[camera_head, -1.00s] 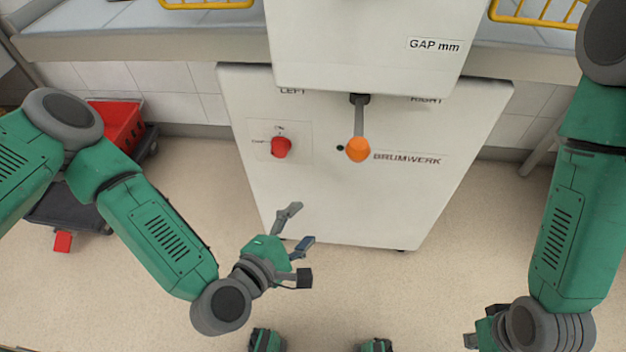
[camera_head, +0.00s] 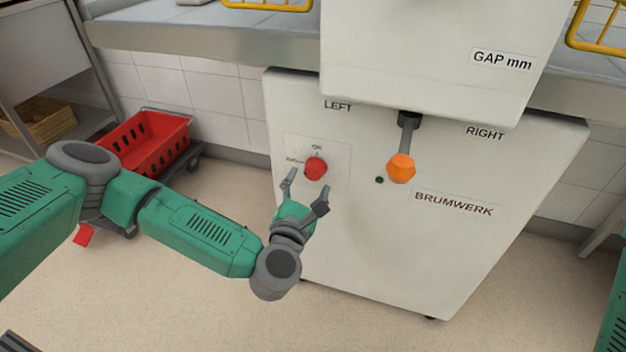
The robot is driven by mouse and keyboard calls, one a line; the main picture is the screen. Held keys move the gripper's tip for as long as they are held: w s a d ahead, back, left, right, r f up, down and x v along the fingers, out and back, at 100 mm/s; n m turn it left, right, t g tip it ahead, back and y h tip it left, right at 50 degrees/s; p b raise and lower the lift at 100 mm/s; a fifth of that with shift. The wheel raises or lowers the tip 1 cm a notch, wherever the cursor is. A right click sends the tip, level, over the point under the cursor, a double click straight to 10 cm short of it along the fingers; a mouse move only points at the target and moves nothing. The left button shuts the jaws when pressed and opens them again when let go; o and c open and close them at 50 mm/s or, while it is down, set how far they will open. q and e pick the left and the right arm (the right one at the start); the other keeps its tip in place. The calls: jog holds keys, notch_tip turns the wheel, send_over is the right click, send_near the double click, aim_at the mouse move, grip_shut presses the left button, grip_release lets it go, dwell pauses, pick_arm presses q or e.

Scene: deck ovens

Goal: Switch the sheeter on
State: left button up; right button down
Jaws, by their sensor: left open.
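The sheeter (camera_head: 385,250) is a white cabinet marked BRUMWERK, standing in front of me. Its red rotary switch (camera_head: 316,168) sits on a plate at the upper left of the front, with ON printed above it and another small label to its left. A lever with an orange knob (camera_head: 401,168) hangs from the upper housing, between the words LEFT and RIGHT. My left gripper (camera_head: 307,190) is open and empty, just below the red switch in the picture, its fingers pointing up toward it. I cannot tell whether a finger touches the switch. My right gripper is out of view.
A red crate (camera_head: 150,150) stands on a dark wheeled dolly at the left. A wicker basket (camera_head: 42,120) sits on a shelf at the far left. Yellow wire guards (camera_head: 600,35) show at the top. Open floor (camera_head: 380,325) lies before the sheeter.

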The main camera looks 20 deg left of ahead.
aim_at(312, 176)
pick_arm(q)
jog(key=w, duration=0.2)
jog(key=shift+w+b, duration=0.3)
jog(key=shift+w+d, duration=0.1)
jog(key=shift+w, duration=0.45)
jog(key=c, duration=1.1)
jog(key=shift+o, duration=0.3)
